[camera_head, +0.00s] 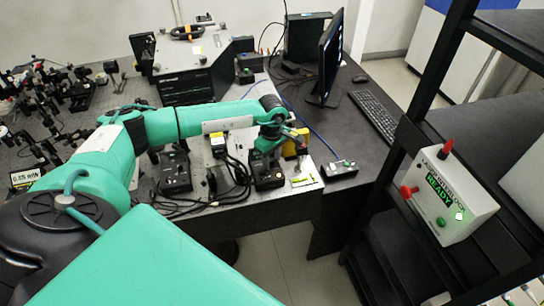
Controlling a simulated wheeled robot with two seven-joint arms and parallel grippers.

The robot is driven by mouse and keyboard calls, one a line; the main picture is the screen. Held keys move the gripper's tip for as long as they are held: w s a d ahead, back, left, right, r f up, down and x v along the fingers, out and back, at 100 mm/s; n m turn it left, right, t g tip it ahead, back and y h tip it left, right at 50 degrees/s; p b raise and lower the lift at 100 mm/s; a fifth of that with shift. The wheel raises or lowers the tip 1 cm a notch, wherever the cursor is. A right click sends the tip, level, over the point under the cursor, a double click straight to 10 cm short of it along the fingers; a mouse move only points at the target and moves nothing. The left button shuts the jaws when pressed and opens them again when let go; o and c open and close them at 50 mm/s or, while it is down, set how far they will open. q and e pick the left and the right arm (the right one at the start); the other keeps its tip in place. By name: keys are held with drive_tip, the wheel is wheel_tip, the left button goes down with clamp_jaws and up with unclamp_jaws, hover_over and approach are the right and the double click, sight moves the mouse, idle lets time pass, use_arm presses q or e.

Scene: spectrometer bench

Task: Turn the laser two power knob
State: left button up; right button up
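My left arm reaches in from the left across the bench. Its wrist bends down at the bench's right end. My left gripper (268,164) points down at a small black box (268,179) near the bench's front right corner. The fingertips are too small and dark to tell whether they are open, shut or touching it. A similar black box (175,172) with small controls stands further left. No readable label shows which box is laser two, and I cannot make out its power knob. My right gripper is not in view.
A grey interlock box (455,195) with a green READY display hangs on a black rack at right. A small dark control box (340,170) lies at the bench's right edge. Black cables (215,192) run between the boxes. A monitor (326,58) and keyboard (374,117) stand behind.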

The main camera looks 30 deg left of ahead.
use_arm(q)
clamp_jaws()
drive_tip(key=shift+f+b, duration=0.1)
drive_tip(key=shift+b, duration=0.45)
drive_tip(key=m+b, duration=0.6)
drive_tip(key=b, duration=0.2)
drive_tip(key=shift+f, duration=0.1)
drive_tip(key=shift+r+m+b, duration=0.25)
drive_tip(key=shift+m+b, duration=0.85)
drive_tip(key=shift+b, duration=0.3)
unclamp_jaws()
wheel_tip(320, 180, up, 9)
drive_tip(key=b, duration=0.2)
wheel_tip(320, 180, up, 5)
hover_over(272, 160)
drive_tip(key=shift+b, duration=0.4)
